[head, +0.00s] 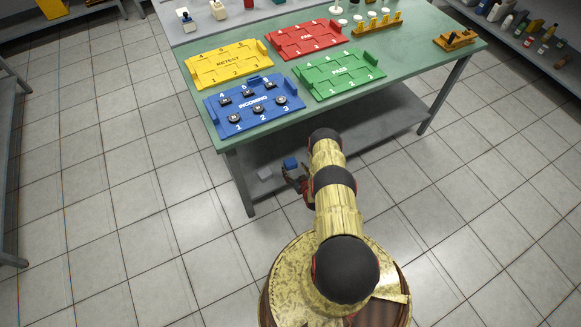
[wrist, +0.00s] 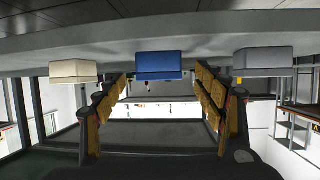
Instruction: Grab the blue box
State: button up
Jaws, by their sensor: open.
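The blue box (head: 290,163) rests on the lower shelf of the green table in the head view, just beyond my gripper (head: 297,182). In the wrist view, which looks upside down, the blue box (wrist: 159,66) is near the middle, between the two finger lines of my gripper (wrist: 163,84). The fingers are spread apart with nothing held between them. The box appears ahead of the fingertips; I cannot tell the exact distance or any contact.
In the wrist view, a whitish box (wrist: 76,71) and a grey box (wrist: 262,62) flank the blue one on the grey shelf (wrist: 215,38). The green tabletop (head: 400,62) with coloured trays is above. A table leg (head: 239,182) stands at left. Tiled floor nearby is clear.

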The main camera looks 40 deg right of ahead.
aim_at(292, 166)
jog(key=shift+b+x, duration=0.6)
jog(key=shift+x, duration=0.95)
jog(key=shift+d, duration=0.1)
jog(key=shift+c, duration=1.1)
jog(key=c, duration=1)
